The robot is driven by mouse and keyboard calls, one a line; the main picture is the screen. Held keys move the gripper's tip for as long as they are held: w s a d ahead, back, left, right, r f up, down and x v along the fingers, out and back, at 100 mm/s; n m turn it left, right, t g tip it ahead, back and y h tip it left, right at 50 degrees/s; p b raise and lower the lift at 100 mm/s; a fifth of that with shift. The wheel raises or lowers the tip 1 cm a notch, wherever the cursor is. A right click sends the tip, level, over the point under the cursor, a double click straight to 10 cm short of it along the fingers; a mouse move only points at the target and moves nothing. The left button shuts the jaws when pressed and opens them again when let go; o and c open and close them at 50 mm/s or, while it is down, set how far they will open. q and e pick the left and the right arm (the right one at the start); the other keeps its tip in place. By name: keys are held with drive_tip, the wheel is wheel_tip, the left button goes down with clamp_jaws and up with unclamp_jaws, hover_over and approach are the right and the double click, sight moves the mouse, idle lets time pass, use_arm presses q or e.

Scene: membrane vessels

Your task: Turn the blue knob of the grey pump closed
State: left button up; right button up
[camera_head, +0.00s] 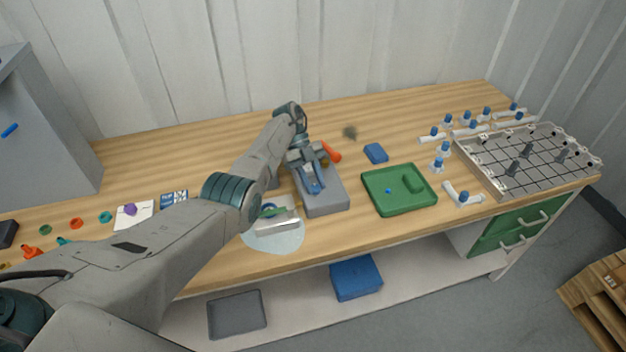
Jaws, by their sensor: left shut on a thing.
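The grey pump (325,203) is a low grey block on the wooden bench, near the middle of the view. The blue knob (314,188) sits on top of it and is partly covered by my gripper. My left gripper (313,178) reaches down over the pump from the left and is shut on the blue knob. The knob's exact angle is hard to tell behind the fingers. An orange part (332,152) shows just behind the gripper, to its right. My right gripper is not in view.
A green tray (373,203) and a blue block (375,152) lie right of the pump. A white device (279,224) on a pale mat (290,240) stands close on the left. White fittings with blue caps and a metal rack (481,172) fill the right end.

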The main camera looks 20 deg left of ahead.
use_arm(q)
drive_tip(key=shift+m+y, duration=0.3)
drive_tip(key=shift+m, duration=0.2)
drive_tip(key=o, duration=1)
